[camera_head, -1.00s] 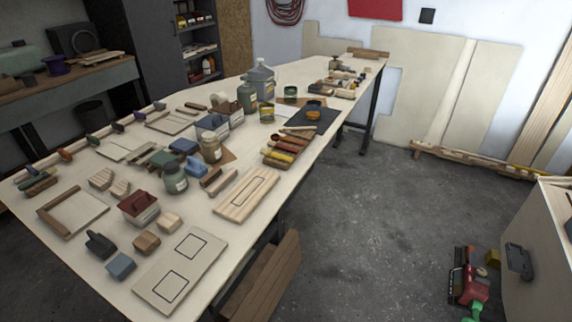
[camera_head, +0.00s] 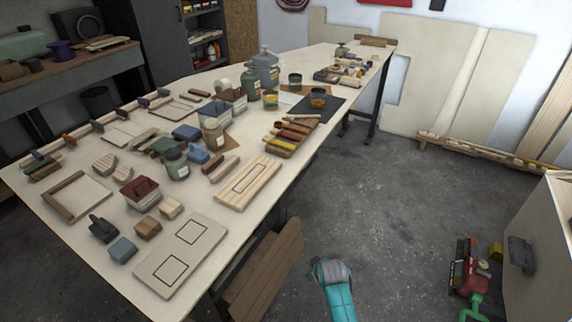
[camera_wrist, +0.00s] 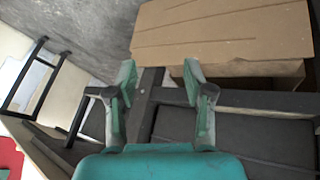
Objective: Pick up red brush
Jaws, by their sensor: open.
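A row of brushes with coloured handles lies on a small wooden rack at the right edge of the long table, in the head view. The red brush (camera_head: 287,136) appears to lie among them, between yellow and darker ones; it is small in the picture. My gripper (camera_wrist: 160,82) is open in the wrist view, with its two teal fingers apart and nothing between them. The brush does not show in the wrist view. In the head view a teal part of my arm shows low in the middle, over the floor, apart from the rack.
The long table (camera_head: 225,228) is crowded with jars, blocks and boards. A wooden board (camera_head: 249,182) lies in front of the rack. Brown planks (camera_head: 262,272) stand below the table edge; a brown board (camera_wrist: 225,35) fills the upper right wrist view.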

